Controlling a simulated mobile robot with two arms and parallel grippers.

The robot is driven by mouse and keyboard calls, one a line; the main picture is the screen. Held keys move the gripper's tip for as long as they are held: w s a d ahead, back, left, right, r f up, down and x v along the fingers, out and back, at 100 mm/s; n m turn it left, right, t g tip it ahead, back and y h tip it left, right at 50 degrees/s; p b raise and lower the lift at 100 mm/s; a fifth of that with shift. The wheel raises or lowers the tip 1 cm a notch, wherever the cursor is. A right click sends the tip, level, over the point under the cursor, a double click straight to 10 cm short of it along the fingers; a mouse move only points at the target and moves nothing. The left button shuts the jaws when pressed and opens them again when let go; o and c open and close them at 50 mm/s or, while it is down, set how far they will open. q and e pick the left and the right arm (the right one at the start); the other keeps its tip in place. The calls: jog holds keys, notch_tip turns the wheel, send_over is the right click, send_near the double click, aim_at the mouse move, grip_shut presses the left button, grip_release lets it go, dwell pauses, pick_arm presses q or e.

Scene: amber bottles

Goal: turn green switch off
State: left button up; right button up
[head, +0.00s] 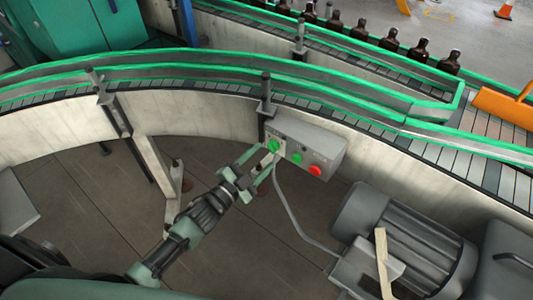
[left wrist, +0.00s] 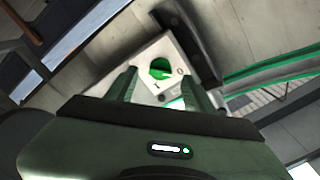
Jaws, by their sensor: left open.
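The green switch (head: 273,147) is a round knob at the left end of a grey control box (head: 322,145). In the left wrist view the green switch (left wrist: 159,67) sits on a pale plate (left wrist: 150,52) with printed marks beside it. A light pointer shows on the knob; its exact setting is hard to read. My left gripper (head: 266,163) is open, with its fingertips close to the switch. In the left wrist view my left gripper (left wrist: 160,88) has one finger on each side below the knob. Contact cannot be told. My right gripper is not in view.
A green button (head: 296,158) and a red button (head: 315,170) are on the same box. A cable (head: 287,208) hangs from it. A conveyor (head: 220,70) curves behind, with amber bottles (head: 389,40) further back. A grey motor (head: 410,240) stands at lower right.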

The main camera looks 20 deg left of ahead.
pick_arm(q)
jog(key=shift+v, duration=2.2)
